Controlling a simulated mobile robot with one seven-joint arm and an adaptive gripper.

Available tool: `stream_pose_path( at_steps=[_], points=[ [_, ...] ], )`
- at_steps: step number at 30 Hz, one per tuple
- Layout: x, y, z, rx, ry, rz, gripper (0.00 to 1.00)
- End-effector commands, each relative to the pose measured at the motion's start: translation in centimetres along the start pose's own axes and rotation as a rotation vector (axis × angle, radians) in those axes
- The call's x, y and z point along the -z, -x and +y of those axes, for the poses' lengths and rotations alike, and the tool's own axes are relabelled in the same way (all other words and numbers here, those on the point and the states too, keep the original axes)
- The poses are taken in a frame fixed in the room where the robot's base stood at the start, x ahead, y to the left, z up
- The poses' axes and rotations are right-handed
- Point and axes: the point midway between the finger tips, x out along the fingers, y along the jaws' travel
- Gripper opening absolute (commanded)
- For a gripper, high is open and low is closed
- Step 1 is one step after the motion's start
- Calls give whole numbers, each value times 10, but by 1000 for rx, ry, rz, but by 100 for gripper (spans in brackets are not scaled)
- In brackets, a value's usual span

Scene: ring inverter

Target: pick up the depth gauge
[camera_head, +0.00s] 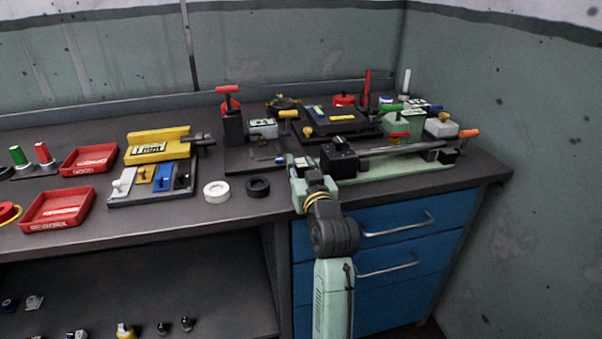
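My gripper (291,166) is over the front middle of the workbench, in front of a dark fixture plate (245,164). Its fingers are small and seen from behind, so I cannot tell whether they are open or shut. A thin rod with a blue end (277,159) lies at the fingertips, close to or touching them. I cannot tell whether this is the depth gauge or whether it is held. A yellow device with a labelled face (150,150) stands farther left. No other thing can be surely named as the depth gauge.
A long green-based fixture with a black block (340,162) stands close right of my gripper. White (216,191) and black (258,187) rings lie to its left. Red trays (58,209) are at far left. The wall bounds the right side. Bare bench top lies along the front edge.

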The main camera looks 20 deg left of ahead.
Motion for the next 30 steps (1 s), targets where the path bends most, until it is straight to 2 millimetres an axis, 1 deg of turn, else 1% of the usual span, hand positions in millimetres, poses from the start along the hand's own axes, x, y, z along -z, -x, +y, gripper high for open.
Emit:
stream_pose_path(
  at_steps=[1,9,11,23,26,30],
  points=[
    [0,0,0,0,0,0,21],
    [0,0,0,0,0,0,3],
    [0,0,0,0,0,0,0],
    [1,0,0,0,0,2,0],
    [5,-1,0,0,1,2,0],
    [16,-4,0,-1,1,4,0]
  ],
)
